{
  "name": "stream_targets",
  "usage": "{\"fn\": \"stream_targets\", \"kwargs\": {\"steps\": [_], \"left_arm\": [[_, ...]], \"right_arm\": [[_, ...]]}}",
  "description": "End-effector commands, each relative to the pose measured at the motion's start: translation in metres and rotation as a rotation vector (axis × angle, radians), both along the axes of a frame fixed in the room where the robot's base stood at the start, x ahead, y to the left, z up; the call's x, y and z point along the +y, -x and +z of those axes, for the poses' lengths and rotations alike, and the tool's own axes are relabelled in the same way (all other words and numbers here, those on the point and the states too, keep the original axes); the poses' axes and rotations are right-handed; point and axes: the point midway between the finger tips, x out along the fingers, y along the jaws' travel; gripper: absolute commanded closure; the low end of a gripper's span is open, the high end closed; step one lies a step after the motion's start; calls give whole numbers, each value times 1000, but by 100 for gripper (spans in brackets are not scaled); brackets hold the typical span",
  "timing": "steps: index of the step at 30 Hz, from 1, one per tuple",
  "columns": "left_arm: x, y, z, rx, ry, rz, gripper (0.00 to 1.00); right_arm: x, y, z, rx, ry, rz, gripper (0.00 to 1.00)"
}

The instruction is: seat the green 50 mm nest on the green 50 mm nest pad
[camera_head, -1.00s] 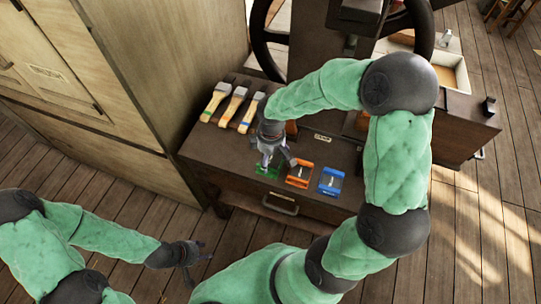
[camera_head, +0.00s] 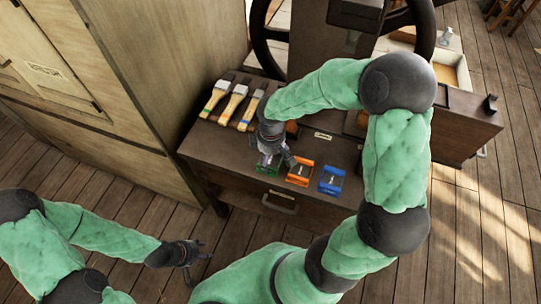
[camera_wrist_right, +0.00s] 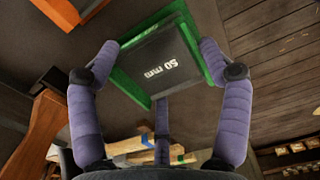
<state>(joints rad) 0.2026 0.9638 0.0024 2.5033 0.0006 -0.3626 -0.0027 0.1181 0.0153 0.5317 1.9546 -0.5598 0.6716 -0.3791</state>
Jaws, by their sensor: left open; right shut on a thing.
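The green 50 mm nest (camera_wrist_right: 168,62) has green side walls and a dark face marked "50 mm". My right gripper (camera_wrist_right: 160,68) is shut on it, with purple fingers against its left and right green walls. In the head view the right gripper (camera_head: 272,160) is low over the table's front left part, and green (camera_head: 266,169) shows just under its fingers. The green nest pad is not distinct from the nest there; I cannot tell whether the two touch. My left gripper (camera_head: 190,254) is open and empty, away from the table over the floor.
An orange nest (camera_head: 299,172) and a blue nest (camera_head: 332,180) stand to the right on the dark table (camera_head: 225,150). Several brushes (camera_head: 236,101) lie at the back left. The press with its handwheel (camera_head: 425,30) rises behind. A wooden cabinet stands at left.

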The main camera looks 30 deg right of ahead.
Motion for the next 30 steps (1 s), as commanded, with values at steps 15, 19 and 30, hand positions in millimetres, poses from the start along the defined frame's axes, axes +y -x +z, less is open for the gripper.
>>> {"fn": "stream_targets", "kwargs": {"steps": [15,19,30], "left_arm": [[0,0,-7,0,0,0,54],[0,0,-7,0,0,0,54],[0,0,-7,0,0,0,54]], "right_arm": [[0,-1,-9,-1,0,-1,81],[0,-1,-9,-2,-1,-1,5],[0,0,-10,1,0,0,0]]}}
